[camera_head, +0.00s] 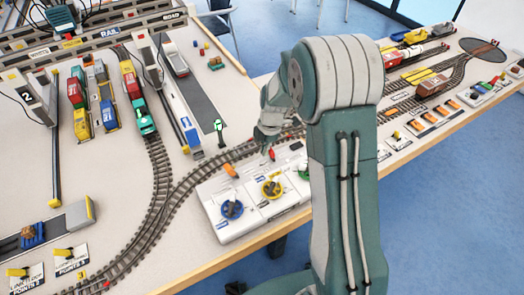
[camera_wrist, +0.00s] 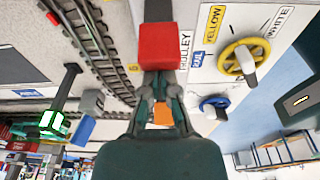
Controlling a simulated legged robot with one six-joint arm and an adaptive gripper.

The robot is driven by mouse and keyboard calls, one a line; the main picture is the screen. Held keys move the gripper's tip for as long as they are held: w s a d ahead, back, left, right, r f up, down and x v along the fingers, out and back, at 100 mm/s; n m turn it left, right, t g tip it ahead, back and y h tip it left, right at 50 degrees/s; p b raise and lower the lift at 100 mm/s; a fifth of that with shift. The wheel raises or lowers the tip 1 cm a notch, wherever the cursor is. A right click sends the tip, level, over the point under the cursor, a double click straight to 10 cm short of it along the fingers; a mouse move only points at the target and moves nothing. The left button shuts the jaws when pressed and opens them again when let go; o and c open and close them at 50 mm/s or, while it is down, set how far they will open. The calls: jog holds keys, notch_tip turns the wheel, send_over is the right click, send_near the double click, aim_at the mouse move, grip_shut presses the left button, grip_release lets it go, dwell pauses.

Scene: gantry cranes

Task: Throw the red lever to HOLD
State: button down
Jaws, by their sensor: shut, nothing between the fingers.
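The red lever shows in the wrist view as a red block-shaped knob (camera_wrist: 160,46) on a dark grey shaft, beside a label of which "ROLLEY" is readable. In the head view the red knob (camera_head: 271,154) is small, at the back of the white control panel (camera_head: 232,228). My gripper (camera_wrist: 160,82) is shut and empty, its fingertips right at the near edge of the red knob; I cannot tell whether they touch. In the head view my gripper (camera_head: 266,146) hangs just above the panel's back edge. No HOLD mark is readable.
The panel carries a blue knob (camera_head: 232,209), a yellow knob (camera_head: 271,188) and an orange lever (camera_head: 230,170); a green knob is partly hidden by my arm. Curved track (camera_head: 160,200) runs behind the panel. A green signal (camera_head: 219,128) stands beyond it.

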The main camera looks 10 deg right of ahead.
jog(key=y, duration=0.1)
jog(key=d+y, duration=0.2)
jog(key=shift+w+d+r+g, duration=0.25)
jog(key=shift+w+g, duration=0.1)
jog(key=shift+g, duration=0.05)
jog(key=shift+d, duration=0.25)
jog(key=shift+r, duration=0.15)
jog(key=shift+r, duration=0.7)
jog(key=shift+a, duration=0.1)
